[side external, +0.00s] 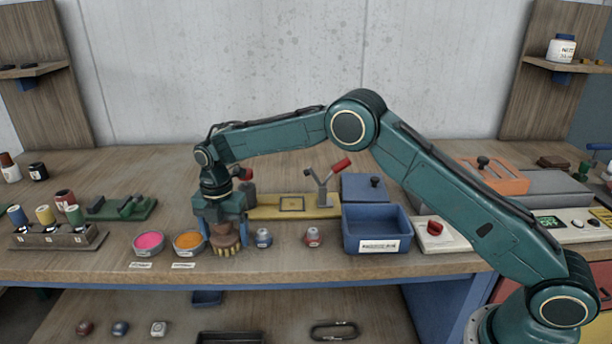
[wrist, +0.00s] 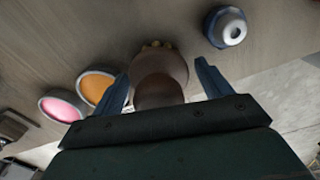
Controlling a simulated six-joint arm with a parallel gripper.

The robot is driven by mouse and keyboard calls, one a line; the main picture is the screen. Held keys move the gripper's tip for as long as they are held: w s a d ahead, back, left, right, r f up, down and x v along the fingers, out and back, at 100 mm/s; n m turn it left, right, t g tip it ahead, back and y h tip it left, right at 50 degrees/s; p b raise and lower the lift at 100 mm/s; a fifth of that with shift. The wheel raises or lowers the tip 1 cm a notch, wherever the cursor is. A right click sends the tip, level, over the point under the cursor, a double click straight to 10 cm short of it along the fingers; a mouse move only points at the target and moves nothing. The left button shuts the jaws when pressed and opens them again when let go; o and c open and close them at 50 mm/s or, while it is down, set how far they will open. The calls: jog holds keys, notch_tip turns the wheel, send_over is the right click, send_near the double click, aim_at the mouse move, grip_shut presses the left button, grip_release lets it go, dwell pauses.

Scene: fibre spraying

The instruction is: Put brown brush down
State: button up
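The brown brush (side external: 225,236) is at the front of the table, with its pale bristles low and its brown body up between my fingers. It looks to be at table height; I cannot tell if the bristles touch the table. My gripper (side external: 224,232) points down over it, one blue finger on each side. In the wrist view the brush (wrist: 160,75) sits between the fingers of my gripper (wrist: 162,82), with a narrow gap visible on both sides. The fingers look open around the brush, not pressed on it.
A bowl of orange material (side external: 188,241) stands close to the left of my gripper, with a pink bowl (side external: 149,242) beyond it.

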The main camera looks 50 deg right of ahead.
jog(key=shift+w+r, duration=0.1)
jog(key=shift+r, duration=0.05)
notch_tip(320, 180, up, 12)
jog(key=shift+f, duration=0.15)
jog(key=shift+r, duration=0.2)
dwell(0.6)
dwell(0.4)
